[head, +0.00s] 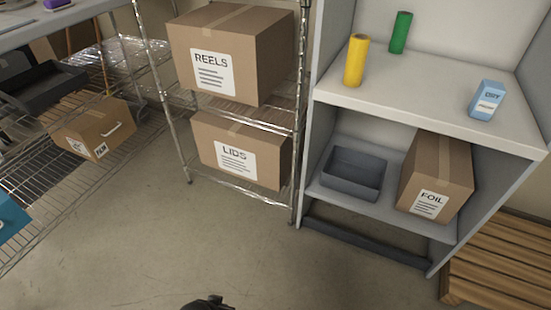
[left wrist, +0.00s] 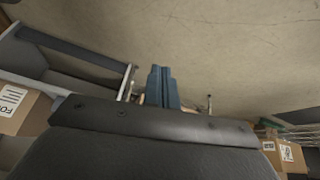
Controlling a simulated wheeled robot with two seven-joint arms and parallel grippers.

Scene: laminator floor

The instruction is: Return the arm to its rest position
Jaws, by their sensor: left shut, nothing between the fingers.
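My left gripper (left wrist: 161,72) shows in the left wrist view, its two blue-grey fingers pressed together with nothing between them. It points out over bare floor (left wrist: 210,50) and touches nothing that I can see. In the head view only a small dark piece of my own body shows at the bottom edge, and I cannot tell which part it is. My right gripper is in neither view.
A grey shelf unit (head: 420,95) holds a yellow cylinder (head: 356,60), a green cylinder (head: 400,32), a blue carton (head: 486,100), a grey bin (head: 353,174) and a FOIL box (head: 436,178). Wire racks hold REELS (head: 235,50) and LIDS (head: 240,150) boxes. A wooden pallet (head: 500,260) lies right. Central floor is clear.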

